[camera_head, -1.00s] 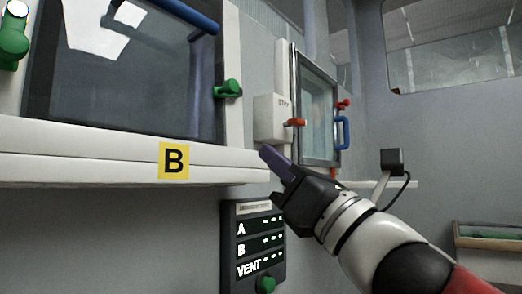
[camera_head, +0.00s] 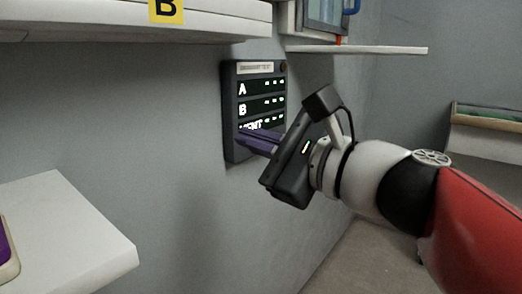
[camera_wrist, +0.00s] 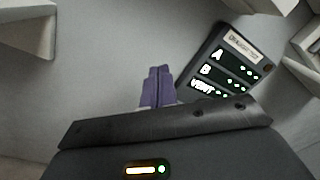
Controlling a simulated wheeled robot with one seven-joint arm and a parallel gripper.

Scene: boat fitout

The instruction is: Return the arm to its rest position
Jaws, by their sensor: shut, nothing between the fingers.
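My gripper (camera_head: 242,141) has purple fingers and a black body. In the head view it is in front of the lower part of a dark wall panel. The fingers lie together with nothing between them, and they also show shut in the wrist view (camera_wrist: 157,86). My arm reaches in from the right, white and black with a red link. Whether the fingers touch the panel I cannot tell.
The dark panel (camera_head: 262,85) has lit rows A, B and VENT; it also shows in the wrist view (camera_wrist: 226,62). A white ledge labelled B (camera_head: 110,25) is above. A white shelf (camera_head: 70,240) stands lower left. A thin shelf (camera_head: 360,50) is at upper right.

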